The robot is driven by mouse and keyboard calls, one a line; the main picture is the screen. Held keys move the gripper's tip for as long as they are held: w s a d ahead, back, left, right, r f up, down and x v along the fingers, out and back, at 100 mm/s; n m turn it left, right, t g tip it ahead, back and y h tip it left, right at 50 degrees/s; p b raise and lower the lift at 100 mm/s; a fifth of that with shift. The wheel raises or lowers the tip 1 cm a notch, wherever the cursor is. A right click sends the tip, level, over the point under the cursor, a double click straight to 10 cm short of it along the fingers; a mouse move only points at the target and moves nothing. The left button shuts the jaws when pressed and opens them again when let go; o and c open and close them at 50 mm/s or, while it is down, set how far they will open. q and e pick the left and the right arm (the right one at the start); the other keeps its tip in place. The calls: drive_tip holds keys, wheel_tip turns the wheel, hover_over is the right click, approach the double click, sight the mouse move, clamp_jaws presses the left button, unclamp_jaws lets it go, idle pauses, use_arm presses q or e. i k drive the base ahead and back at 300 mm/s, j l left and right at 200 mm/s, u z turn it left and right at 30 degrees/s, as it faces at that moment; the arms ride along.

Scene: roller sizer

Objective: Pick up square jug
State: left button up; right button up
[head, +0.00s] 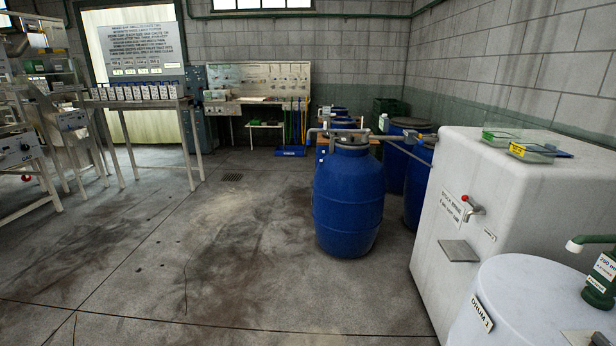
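I cannot make out a square jug for certain in the head view. Two shallow clear containers lie on top of the white tank at the right, one with a green edge (501,137) and one with a yellow label (532,152). Their shape is too small to tell whether either is a jug. Neither of my grippers shows in the head view.
The white tank (425,262) has a red-handled tap. A white drum (522,305) with a green pump (600,282) stands in front. A blue barrel (348,200) stands mid-floor. A bench of small boxes (140,103) is at left. The concrete floor (215,255) is clear.

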sight(326, 110)
drive_tip(key=i+u, duration=0.1)
drive_tip(key=i, duration=0.45)
drive_tip(key=i+u, duration=0.1)
drive_tip(key=i, duration=0.45)
drive_tip(key=i+l+u, duration=0.15)
drive_tip(key=i, duration=0.4)
drive_tip(key=i+u, duration=0.1)
drive_tip(key=i, duration=0.4)
drive_tip(key=i+l+u, duration=0.1)
drive_tip(key=i+l, duration=0.15)
drive_tip(key=i, duration=0.3)
drive_tip(key=i+j, duration=0.1)
drive_tip(key=i, duration=0.65)
drive_tip(key=i+j+u, duration=0.1)
drive_tip(key=i, duration=0.6)
drive_tip(key=i+z, duration=0.45)
drive_tip(key=i+j+z, duration=0.15)
drive_tip(key=i+z, duration=0.3)
drive_tip(key=i+j+z, duration=0.25)
drive_tip(key=z, duration=0.2)
drive_tip(key=i+j+z, duration=0.3)
drive_tip(key=z, duration=0.15)
drive_tip(key=j, duration=0.1)
